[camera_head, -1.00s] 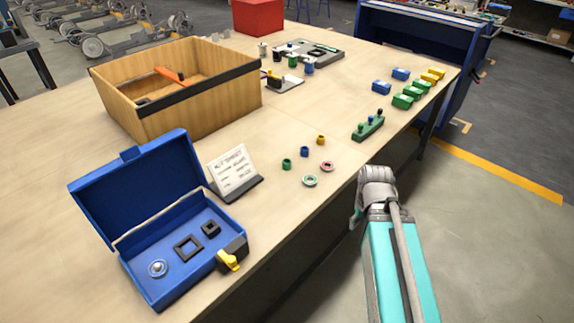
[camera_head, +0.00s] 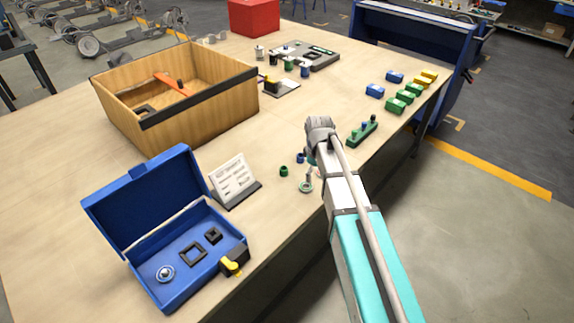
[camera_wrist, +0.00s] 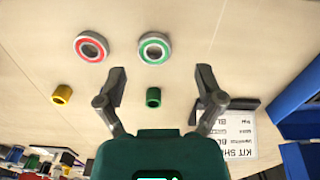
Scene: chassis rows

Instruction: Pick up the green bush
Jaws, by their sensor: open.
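The small green bush (camera_head: 284,171) stands on the wooden table, left of my arm's end in the head view. In the wrist view the green bush (camera_wrist: 153,97) shows between the two fingers of my gripper (camera_wrist: 161,76), apart from both. The fingers are spread wide and hold nothing. In the head view my arm reaches over the table's edge and hides most of the gripper. A green-rimmed ring (camera_wrist: 154,48) lies beyond the bush in the wrist view and also shows in the head view (camera_head: 305,186).
A yellow bush (camera_wrist: 61,95) and a red-rimmed ring (camera_wrist: 91,47) lie nearby. A kit sheet stand (camera_head: 233,182), an open blue case (camera_head: 140,205) and a wooden crate (camera_head: 205,105) stand to the left.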

